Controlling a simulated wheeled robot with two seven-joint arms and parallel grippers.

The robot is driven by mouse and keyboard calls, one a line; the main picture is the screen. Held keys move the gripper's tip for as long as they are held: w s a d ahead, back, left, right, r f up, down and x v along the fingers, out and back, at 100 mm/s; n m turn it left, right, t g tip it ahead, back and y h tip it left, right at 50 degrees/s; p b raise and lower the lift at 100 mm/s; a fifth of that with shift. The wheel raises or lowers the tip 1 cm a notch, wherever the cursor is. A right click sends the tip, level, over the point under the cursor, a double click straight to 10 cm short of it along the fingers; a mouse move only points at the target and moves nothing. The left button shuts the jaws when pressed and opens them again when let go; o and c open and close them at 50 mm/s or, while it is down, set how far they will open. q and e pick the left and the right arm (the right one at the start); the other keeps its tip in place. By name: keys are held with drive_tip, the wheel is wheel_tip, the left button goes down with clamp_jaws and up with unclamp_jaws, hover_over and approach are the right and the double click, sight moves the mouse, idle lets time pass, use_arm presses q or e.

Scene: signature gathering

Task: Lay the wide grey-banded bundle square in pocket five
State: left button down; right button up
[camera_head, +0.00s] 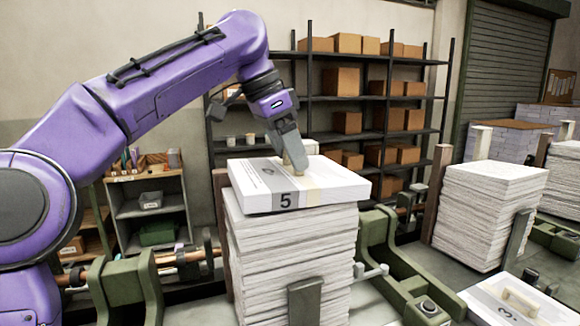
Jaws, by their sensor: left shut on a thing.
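The wide white bundle (335,187) has a grey band marked 5 (287,199) and a paler strip beside it. It is roughly level over the tall paper stack (290,245) in the middle, its right corner reaching a little past the stack's right side. I cannot tell whether it rests on the stack or hangs just above it. My left gripper (294,165) comes down from above and is shut on the small beige grip on top of the bundle. The fingers hide part of that grip. My right gripper is not in view.
A brown post (221,222) stands close at the stack's left, and a grey upright plate (304,302) at its front. Green frame parts (385,250) flank it. Another stack (488,215) stands right. A second bundle with a beige grip (508,302) lies at lower right.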

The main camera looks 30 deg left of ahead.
use_arm(q)
drive_tip(key=shift+s+a, duration=0.25)
drive_tip(key=shift+s, duration=0.35)
drive_tip(key=shift+s+a, duration=0.2)
drive_tip(key=shift+s, duration=0.4)
drive_tip(key=shift+a+f, duration=0.1)
drive_tip(key=shift+a, duration=0.1)
unclamp_jaws()
drive_tip(key=shift+w+d+f, duration=0.1)
drive_tip(key=shift+w+f, duration=0.05)
drive_tip(key=shift+w, duration=0.25)
drive_tip(key=shift+w+d+f, duration=0.1)
drive_tip(key=shift+w, duration=0.3)
drive_tip(key=shift+d, duration=0.2)
drive_tip(key=shift+s+r, duration=0.1)
drive_tip(key=shift+r, duration=0.15)
drive_tip(key=p+v, duration=0.7)
drive_tip(key=v, duration=0.5)
drive_tip(key=shift+s+a, duration=0.15)
drive_tip(key=shift+a, duration=0.1)
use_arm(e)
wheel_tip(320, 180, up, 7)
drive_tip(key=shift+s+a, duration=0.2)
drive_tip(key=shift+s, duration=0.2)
